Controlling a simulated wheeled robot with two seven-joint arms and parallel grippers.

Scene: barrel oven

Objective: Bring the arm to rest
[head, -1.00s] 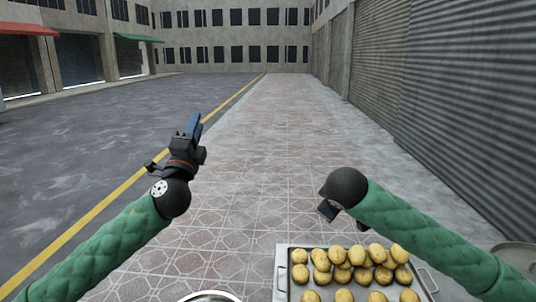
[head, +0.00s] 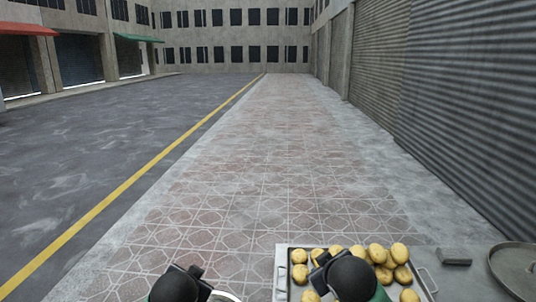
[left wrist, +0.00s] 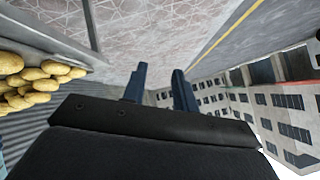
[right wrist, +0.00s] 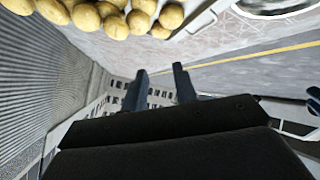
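My left gripper (left wrist: 159,70) is open and empty in the left wrist view, with a clear gap between its two blue-grey fingers. My right gripper (right wrist: 159,69) is open and empty in the right wrist view. In the head view only the dark wrist ends of both arms show at the bottom edge, the left one at lower left-centre and the right one in front of the tray of potatoes. The fingers are hidden or too small to tell there.
A metal tray (head: 282,272) of yellow potatoes (head: 376,253) lies at bottom right, partly covered by my right wrist. Right of it are a dark flat block (head: 455,257) and a round metal lid-like object (head: 520,268). The paved walkway (head: 265,170) ahead is clear.

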